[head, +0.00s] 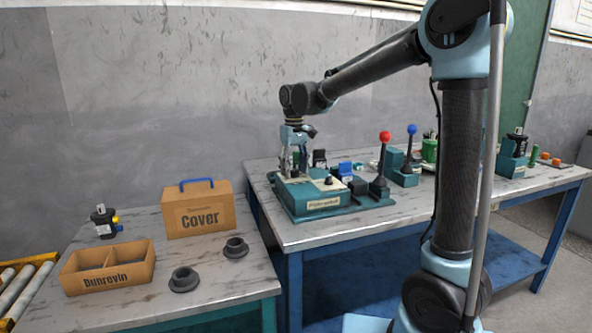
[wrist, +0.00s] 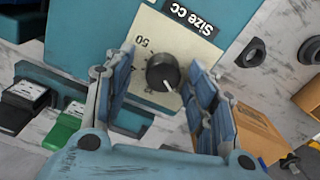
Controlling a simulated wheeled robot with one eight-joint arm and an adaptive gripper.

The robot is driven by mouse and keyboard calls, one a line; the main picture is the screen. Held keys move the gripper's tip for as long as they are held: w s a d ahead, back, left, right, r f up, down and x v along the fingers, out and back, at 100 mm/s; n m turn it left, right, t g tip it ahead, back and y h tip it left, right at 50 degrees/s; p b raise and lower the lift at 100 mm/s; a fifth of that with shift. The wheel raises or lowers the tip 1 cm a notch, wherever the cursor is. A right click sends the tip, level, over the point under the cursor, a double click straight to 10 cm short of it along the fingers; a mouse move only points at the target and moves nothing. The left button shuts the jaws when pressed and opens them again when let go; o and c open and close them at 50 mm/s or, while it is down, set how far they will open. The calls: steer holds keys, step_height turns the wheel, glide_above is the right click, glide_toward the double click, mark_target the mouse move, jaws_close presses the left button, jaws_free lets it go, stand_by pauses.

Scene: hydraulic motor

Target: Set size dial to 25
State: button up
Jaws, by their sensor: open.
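The size dial (wrist: 163,72) is a round black knob with a white pointer line, set in a pale panel on a teal station. In the wrist view its pointer aims down and slightly right. A "Size cc" label (wrist: 191,16) and an upside-down "50" (wrist: 143,50) show on the station near it; no 25 mark is readable. My gripper (wrist: 159,67) is open, with one finger on each side of the dial; contact cannot be told. In the head view my gripper (head: 292,168) points down over the left part of the teal station (head: 318,210), hiding the dial there.
A red-knobbed lever (head: 384,137) and a blue-knobbed lever (head: 411,131) stand right of the station.

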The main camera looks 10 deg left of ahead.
mark_target(294, 169)
step_height(294, 169, up, 12)
stand_by(0.6)
steer(key=s+d+f+m+t, duration=0.1)
steer(key=s+d+f+m, duration=0.15)
steer(key=d, duration=0.95)
steer(key=s+d+f+m, duration=0.2)
steer(key=s+d+f, duration=0.2)
steer(key=d, duration=0.9)
steer(key=s+d+f+m, duration=0.2)
steer(key=s+d+f, duration=0.6)
steer(key=f, duration=0.2)
steer(key=s+d+f+m+t, duration=0.1)
steer(key=s+d+f+m, duration=0.1)
steer(key=s+d+f, duration=0.6)
step_height(294, 169, down, 2)
steer(key=shift+s+f, duration=0.1)
steer(key=shift+s, duration=0.45)
steer(key=shift+m, duration=0.25)
